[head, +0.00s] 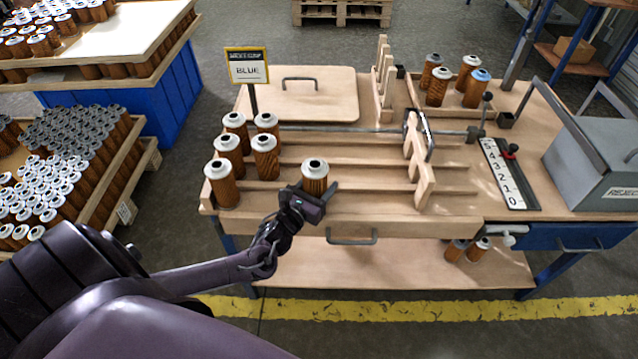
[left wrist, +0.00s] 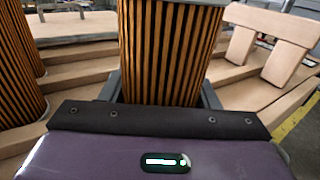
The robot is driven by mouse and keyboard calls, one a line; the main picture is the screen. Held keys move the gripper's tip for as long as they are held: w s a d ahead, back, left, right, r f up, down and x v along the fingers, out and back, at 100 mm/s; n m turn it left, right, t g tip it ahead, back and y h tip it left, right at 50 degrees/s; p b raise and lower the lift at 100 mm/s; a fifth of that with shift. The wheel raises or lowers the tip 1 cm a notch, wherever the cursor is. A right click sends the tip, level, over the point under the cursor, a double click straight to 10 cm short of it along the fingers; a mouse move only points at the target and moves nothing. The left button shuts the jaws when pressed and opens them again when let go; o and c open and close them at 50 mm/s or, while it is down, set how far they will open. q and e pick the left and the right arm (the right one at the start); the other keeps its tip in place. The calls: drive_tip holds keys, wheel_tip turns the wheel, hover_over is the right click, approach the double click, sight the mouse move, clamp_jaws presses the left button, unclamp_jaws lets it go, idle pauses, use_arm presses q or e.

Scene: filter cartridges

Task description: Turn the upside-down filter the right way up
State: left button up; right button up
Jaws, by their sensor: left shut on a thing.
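My left gripper (head: 313,188) is shut on a filter (head: 316,171) at the front of the slotted wooden rack. This filter has brown pleats and a white end with a dark centre hole facing up, and it looks upright. I cannot tell which filter is upside down. My right gripper is not in view.
A wooden stop with upright posts (head: 421,165) crosses the rack to the right. Behind it a tray holds several filters, one with a blue cap (head: 478,88). A grey reject box (head: 595,160) sits far right.

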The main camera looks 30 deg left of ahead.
use_arm(q)
drive_tip(key=shift+f, duration=0.4)
drive_tip(key=o, duration=1.1)
drive_tip(key=shift+s, duration=0.1)
drive_tip(key=shift+s+f, duration=0.1)
drive_tip(key=shift+s, duration=0.2)
drive_tip(key=s, duration=0.7)
drive_tip(key=shift+d+b, duration=0.1)
drive_tip(key=shift+b, duration=0.25)
